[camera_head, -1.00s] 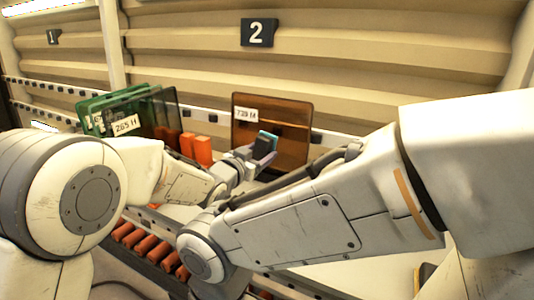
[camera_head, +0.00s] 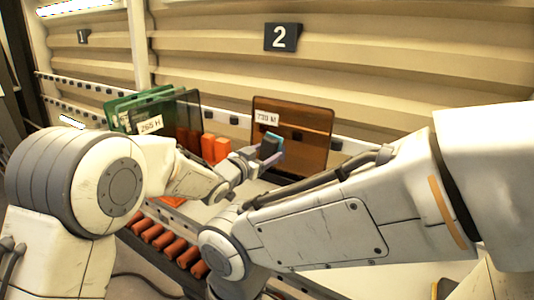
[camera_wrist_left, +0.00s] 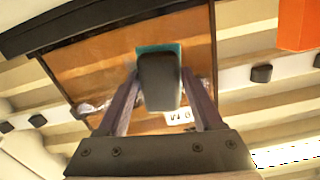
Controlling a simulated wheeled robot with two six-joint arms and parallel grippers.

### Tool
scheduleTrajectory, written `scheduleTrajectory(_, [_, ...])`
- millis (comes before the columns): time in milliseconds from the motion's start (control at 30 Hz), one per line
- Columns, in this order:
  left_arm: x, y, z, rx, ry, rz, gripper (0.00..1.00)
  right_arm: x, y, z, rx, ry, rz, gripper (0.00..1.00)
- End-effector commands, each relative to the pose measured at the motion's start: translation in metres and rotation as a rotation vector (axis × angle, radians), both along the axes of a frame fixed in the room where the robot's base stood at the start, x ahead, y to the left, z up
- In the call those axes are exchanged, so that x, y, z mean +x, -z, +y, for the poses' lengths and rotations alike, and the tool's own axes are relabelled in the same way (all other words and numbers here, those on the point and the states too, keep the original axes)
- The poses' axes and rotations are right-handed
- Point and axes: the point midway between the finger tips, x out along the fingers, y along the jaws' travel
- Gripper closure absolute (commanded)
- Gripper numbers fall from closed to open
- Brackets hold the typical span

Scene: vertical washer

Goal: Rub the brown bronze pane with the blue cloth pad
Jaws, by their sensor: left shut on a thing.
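The brown bronze pane (camera_head: 305,140) stands upright at the back, with a white label at its upper left. It fills much of the left wrist view (camera_wrist_left: 95,75). My left gripper (camera_head: 262,155) is in front of the pane's left part, shut on the dark-backed pad. The blue cloth pad (camera_head: 273,138) shows a teal edge facing the pane. In the left wrist view the pad's dark back (camera_wrist_left: 160,82) sits between the fingers, its teal edge (camera_wrist_left: 160,48) against or close to the pane; contact cannot be told. My right gripper is not visible.
Green framed panes (camera_head: 140,108) and a dark pane (camera_head: 188,120) labelled 265 H stand to the left. Orange blocks (camera_head: 215,150) stand between them and the bronze pane. Orange rollers (camera_head: 165,240) lie in front. My large arm link crosses the right foreground.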

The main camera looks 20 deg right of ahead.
Motion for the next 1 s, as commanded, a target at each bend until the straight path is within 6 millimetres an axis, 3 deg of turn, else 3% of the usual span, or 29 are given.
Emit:
scheduleTrajectory(600, [-0.033, -0.007, 0.042, -0.001, 0.0, -0.001, 0.77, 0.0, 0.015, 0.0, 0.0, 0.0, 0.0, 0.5])
scheduleTrajectory(1000, [-0.037, -0.009, 0.047, -0.001, 0.0, -0.001, 0.77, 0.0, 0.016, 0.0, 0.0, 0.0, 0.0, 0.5])
